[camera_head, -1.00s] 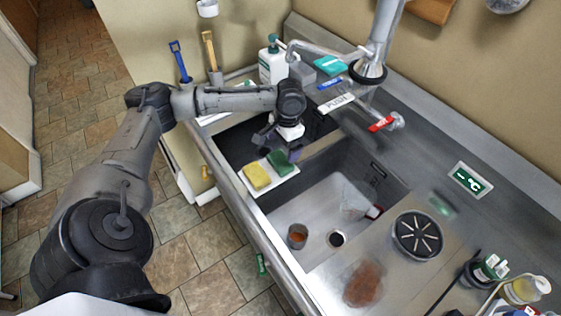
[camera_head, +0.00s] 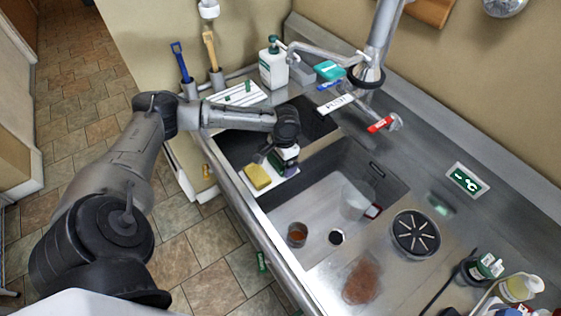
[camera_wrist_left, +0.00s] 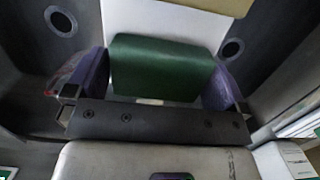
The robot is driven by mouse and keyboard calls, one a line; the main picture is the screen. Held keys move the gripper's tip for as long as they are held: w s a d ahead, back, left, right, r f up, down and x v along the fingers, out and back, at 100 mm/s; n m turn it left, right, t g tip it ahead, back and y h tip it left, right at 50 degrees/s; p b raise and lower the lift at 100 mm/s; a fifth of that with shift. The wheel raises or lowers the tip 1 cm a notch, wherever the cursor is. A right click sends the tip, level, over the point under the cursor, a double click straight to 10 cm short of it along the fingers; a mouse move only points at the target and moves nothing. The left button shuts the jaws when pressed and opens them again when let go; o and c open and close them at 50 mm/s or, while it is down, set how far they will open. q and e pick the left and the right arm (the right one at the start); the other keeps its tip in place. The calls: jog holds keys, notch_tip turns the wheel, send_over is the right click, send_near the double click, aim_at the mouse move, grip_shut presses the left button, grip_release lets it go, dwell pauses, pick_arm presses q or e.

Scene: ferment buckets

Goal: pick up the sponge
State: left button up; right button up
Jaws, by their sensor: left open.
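A yellow sponge (camera_head: 257,177) lies on a white tray (camera_head: 276,187) at the left rim of the sink. A green sponge (camera_wrist_left: 160,66) shows in the left wrist view between the two purple-tipped fingers of my left gripper (camera_wrist_left: 152,80). The gripper is open, with one finger on each side of the green sponge; whether they touch it I cannot tell. In the head view my left gripper (camera_head: 279,164) is low over the tray beside the yellow sponge and mostly covers the green one. My right gripper is not in view.
The sink basin (camera_head: 315,205) holds a clear jug (camera_head: 354,202) and a small cup with brown contents (camera_head: 297,234). A soap bottle (camera_head: 273,66) and the tap (camera_head: 376,60) stand behind the arm. A round black strainer (camera_head: 416,233) sits right of the sink.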

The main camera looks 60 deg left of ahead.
pick_arm(q)
jog(key=c, duration=0.5)
jog(key=shift+c, duration=0.2)
jog(key=shift+r, duration=0.1)
jog(key=shift+r, duration=0.45)
jog(key=r, duration=0.2)
jog(key=r+b, duration=0.1)
jog(key=shift+w+d+r, duration=0.15)
jog(key=shift+w+d, duration=0.05)
jog(key=shift+d, duration=0.1)
jog(key=w+d+r+b, duration=0.1)
jog(key=w+d+r, duration=0.4)
jog(key=d, duration=0.4)
jog(key=shift+d+r+b, duration=0.3)
jog(key=shift+d+r, duration=0.05)
jog(key=shift+r, duration=0.5)
